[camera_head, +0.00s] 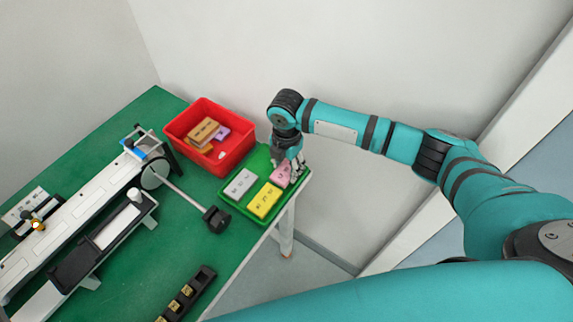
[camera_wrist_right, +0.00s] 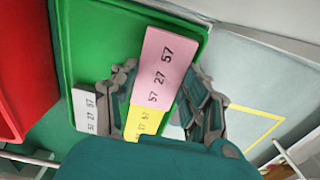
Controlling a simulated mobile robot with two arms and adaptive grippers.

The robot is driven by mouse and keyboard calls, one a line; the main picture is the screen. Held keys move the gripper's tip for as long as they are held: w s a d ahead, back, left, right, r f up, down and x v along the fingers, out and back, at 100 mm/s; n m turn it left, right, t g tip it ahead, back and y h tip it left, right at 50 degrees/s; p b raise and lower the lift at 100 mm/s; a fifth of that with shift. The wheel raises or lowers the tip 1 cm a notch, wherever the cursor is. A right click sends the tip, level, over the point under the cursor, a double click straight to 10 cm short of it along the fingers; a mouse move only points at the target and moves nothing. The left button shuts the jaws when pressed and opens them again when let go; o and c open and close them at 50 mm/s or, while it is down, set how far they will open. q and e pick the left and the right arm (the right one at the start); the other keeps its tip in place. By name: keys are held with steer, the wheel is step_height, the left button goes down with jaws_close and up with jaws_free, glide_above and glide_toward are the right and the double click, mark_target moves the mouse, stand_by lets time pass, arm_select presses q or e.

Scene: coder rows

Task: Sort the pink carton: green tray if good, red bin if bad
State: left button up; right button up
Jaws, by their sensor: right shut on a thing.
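The pink carton (camera_head: 281,174) is at my right gripper (camera_head: 290,164), over the right part of the green tray (camera_head: 257,160). In the right wrist view the pink carton (camera_wrist_right: 160,68) shows a face with black print, "57 27 57", between the fingers of my right gripper (camera_wrist_right: 165,100), which is shut on it. I cannot tell whether the carton touches the tray floor. The green tray (camera_wrist_right: 88,42) lies behind it in that view. The red bin (camera_head: 240,158) stands left of the tray; its side also shows in the wrist view (camera_wrist_right: 22,70). My left gripper is not in view.
A white carton (camera_head: 239,183) and a yellow carton (camera_head: 264,200) lie in the tray. A brown carton (camera_head: 203,131) and a purple carton (camera_head: 221,133) lie in the bin. A coder machine (camera_head: 100,190) stands left. The table edge is close to the tray's right side.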

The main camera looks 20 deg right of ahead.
stand_by(0.4)
steer(key=shift+p, duration=0.4)
stand_by(0.4)
steer(key=shift+p, duration=0.35)
steer(key=shift+f, duration=0.55)
stand_by(0.3)
steer(key=o, duration=0.9)
steer(key=shift+r, duration=0.15)
